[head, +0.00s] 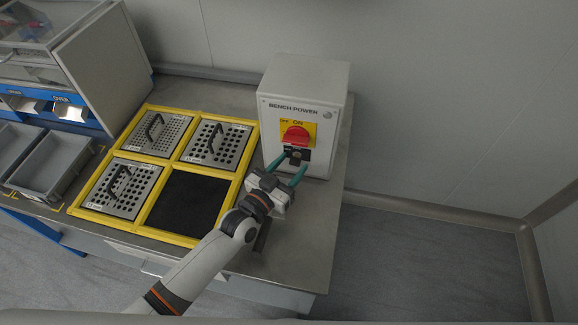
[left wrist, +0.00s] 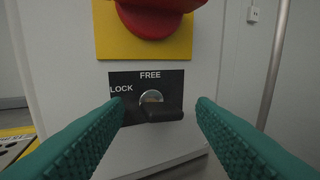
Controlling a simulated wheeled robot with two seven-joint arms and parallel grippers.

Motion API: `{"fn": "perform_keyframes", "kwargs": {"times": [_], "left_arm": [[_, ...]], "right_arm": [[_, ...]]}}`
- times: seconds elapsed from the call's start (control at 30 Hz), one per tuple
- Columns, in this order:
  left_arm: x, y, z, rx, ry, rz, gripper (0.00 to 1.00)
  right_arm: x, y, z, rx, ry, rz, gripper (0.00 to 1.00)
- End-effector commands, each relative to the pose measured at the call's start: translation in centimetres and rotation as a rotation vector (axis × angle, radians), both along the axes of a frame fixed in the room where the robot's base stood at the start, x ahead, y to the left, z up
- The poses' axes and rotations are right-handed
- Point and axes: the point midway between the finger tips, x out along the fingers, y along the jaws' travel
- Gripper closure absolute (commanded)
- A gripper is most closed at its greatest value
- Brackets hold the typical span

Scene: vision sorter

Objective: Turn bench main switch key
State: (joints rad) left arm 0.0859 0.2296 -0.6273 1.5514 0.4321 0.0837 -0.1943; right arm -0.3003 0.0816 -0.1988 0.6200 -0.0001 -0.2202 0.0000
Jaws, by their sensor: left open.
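The bench power box (head: 303,110) is a white cabinet at the back right of the bench. It carries a red rotary knob (head: 295,136) on a yellow plate marked ON. Below the knob is a black plate (left wrist: 125,80) with a round key switch (left wrist: 151,97), lettered LOCK at left and FREE at top. A dark key handle (left wrist: 163,115) sticks out at the switch, pointing to the right in the left wrist view. My left gripper (head: 286,165) is open in front of the switch, its green fingers either side of the key and apart from it. My right gripper is not in view.
A yellow frame (head: 147,228) on the bench holds several perforated metal plates with black handles and one black pad (head: 185,203). A grey bin (head: 58,162) and a dispenser stand at left. The wall is close behind the box; floor is open at right.

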Motion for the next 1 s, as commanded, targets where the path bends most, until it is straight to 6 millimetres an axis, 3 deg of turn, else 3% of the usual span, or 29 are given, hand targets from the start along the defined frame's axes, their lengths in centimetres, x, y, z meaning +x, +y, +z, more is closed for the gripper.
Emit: {"fn": "perform_keyframes", "kwargs": {"times": [0.03, 0.3, 0.53, 0.8, 0.83, 0.93, 1.0], "left_arm": [[0.0, 0.0, 0.0, 0.000, 0.000, 0.000, 0.51], [0.0, 0.0, 0.0, 0.000, 0.000, 0.000, 0.91], [0.0, 0.0, -0.5, -0.103, 0.018, 0.000, 0.91], [0.0, 0.1, -0.1, -0.131, 0.026, 0.001, 0.91], [0.0, 0.1, -0.1, -0.131, 0.026, 0.001, 0.65], [0.0, 0.1, -0.1, -0.131, 0.026, 0.001, 0.49], [0.0, 0.1, -0.1, -0.130, 0.025, 0.000, 0.49]], "right_arm": [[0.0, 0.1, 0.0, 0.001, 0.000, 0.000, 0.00], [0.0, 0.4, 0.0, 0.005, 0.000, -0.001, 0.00], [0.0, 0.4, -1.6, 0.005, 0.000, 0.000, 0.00], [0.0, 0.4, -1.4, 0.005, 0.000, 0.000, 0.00], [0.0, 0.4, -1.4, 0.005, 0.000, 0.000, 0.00], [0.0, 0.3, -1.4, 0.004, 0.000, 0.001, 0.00], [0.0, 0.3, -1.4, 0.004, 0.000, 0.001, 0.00]]}}
